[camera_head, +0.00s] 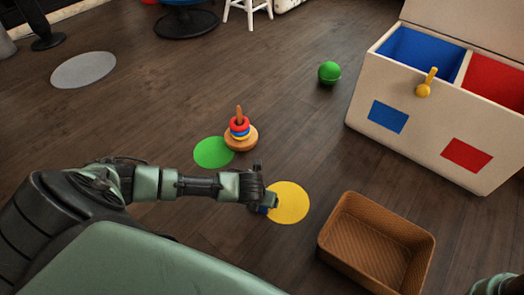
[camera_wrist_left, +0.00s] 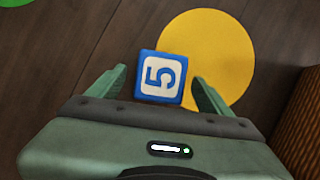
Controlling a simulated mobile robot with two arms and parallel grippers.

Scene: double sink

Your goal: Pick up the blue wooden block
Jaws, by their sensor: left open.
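The blue wooden block (camera_wrist_left: 161,78) has a white face with a blue 5 on it. It lies on the dark wood floor, partly over the edge of a yellow disc (camera_wrist_left: 215,50). My left gripper (camera_wrist_left: 158,80) is open, with one finger on each side of the block and a small gap on the right. In the head view my left gripper (camera_head: 264,198) reaches down at the left edge of the yellow disc (camera_head: 291,203) and hides most of the block. My right gripper is not in view; only a green part of my body shows at the bottom right corner.
A brown basket (camera_head: 350,245) stands right of the yellow disc. A ring stacker (camera_head: 241,134) stands by a green disc (camera_head: 212,153). A green ball (camera_head: 329,72) lies farther back. A white toy chest (camera_head: 424,140) stands at the right. The floor at left is mostly clear.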

